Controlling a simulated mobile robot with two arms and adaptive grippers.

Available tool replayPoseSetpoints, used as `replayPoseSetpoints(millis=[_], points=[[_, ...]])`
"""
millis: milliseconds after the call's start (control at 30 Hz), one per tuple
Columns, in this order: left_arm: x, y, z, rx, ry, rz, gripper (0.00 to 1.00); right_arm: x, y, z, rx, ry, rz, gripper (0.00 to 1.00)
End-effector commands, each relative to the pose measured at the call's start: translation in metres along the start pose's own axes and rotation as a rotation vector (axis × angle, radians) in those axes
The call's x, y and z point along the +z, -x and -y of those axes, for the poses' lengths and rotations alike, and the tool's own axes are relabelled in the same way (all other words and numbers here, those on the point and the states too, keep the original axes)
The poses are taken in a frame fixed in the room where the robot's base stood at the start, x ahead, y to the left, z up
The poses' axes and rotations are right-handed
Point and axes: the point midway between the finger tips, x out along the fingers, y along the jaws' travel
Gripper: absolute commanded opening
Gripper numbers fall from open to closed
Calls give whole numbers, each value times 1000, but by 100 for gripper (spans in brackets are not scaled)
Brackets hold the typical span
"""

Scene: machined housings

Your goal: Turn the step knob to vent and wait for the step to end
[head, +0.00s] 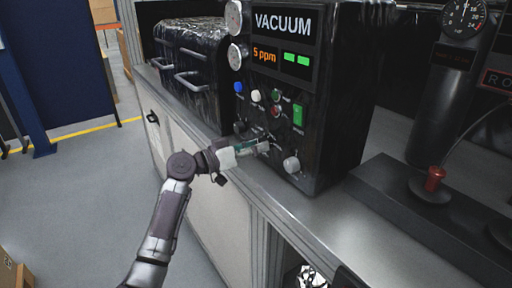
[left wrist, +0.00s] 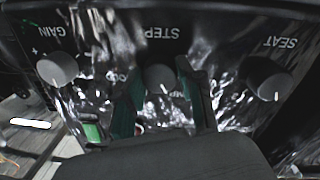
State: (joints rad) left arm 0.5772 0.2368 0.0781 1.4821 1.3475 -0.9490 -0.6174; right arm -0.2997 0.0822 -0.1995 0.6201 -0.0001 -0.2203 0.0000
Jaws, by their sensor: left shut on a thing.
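The black vacuum unit (head: 340,110) stands on the bench, its panel reading "VACUUM" and "5 ppm" beside two lit green blocks. In the left wrist view the panel lettering is upside down; the grey step knob (left wrist: 160,78) is in the middle, under "STEP". My left gripper (head: 249,149) is at the panel's lower part, its green-padded fingers on both sides of this knob and shut on it. A white mark shows on the knob; the setting it points to is unreadable. My right gripper is not in view.
The gain knob (left wrist: 57,69) and seat knob (left wrist: 269,79) flank the step knob closely. Above are a green rocker (head: 298,114) and several small buttons. A black chamber with handles (head: 190,70) stands left; a red-topped lever (head: 434,180) is right.

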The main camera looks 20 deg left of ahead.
Motion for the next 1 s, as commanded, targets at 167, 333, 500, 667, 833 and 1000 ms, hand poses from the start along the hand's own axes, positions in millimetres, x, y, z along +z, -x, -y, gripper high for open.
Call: replayPoseSetpoints(millis=[167, 333, 500, 667, 833, 1000], points=[[1, 0, 0, 1, 122, -8, 3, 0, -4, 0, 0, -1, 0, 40], [0, 0, 0, 4, 270, -20, 3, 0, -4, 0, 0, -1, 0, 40], [0, 0, 0, 6, 413, -30, 3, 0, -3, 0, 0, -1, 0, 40], [0, 0, 0, 8, 530, -39, 3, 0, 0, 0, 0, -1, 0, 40], [1, 0, 0, 10, 624, -46, 3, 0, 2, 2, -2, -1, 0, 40], [1, 0, 0, 11, 684, -50, 3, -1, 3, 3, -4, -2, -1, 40]])
